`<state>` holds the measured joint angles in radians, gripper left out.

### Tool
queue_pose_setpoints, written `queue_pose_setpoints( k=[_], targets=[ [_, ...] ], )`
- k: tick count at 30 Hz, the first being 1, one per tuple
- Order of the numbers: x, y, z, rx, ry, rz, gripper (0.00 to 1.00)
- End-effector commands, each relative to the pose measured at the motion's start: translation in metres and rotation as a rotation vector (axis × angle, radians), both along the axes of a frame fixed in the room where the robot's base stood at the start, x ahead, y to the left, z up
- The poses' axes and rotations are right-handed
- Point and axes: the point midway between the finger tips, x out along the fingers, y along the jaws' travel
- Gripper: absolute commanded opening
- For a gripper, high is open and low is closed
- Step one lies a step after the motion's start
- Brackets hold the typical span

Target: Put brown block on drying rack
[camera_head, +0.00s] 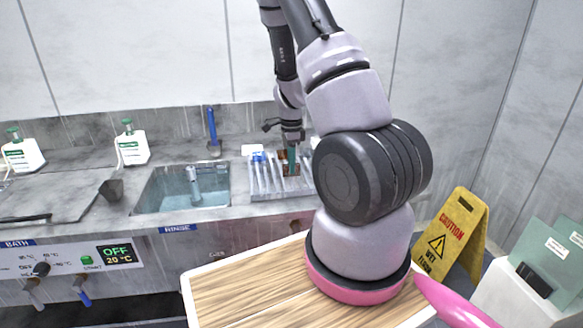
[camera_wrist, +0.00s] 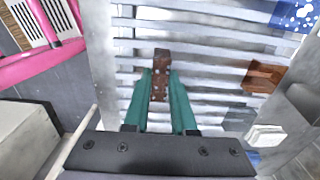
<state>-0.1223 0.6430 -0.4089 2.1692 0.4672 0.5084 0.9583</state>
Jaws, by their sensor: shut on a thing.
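My gripper (camera_head: 291,168) is over the drying rack (camera_head: 267,195), a pale slatted rack on the counter right of the sink. In the head view the fingers partly hide the brown block (camera_head: 283,166).
A second brown piece (camera_wrist: 264,76) lies at the rack's right side in the wrist view. The rinse sink (camera_head: 182,188) is left of the rack. Two white bottles (camera_head: 133,145) and a blue-handled tool (camera_head: 213,130) stand behind. A yellow caution sign (camera_head: 456,232) stands at right.

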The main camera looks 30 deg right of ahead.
Motion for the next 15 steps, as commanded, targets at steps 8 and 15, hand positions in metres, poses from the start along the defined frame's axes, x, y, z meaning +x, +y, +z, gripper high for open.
queue_pose_setpoints(
  k=[8,15],
  targets=[
    [0.0002,-0.0001,-0.0122,0.000,-0.001,-0.001,0.00],
    [0.0001,-0.0004,-0.0149,0.000,-0.001,0.000,0.47]
  ],
)
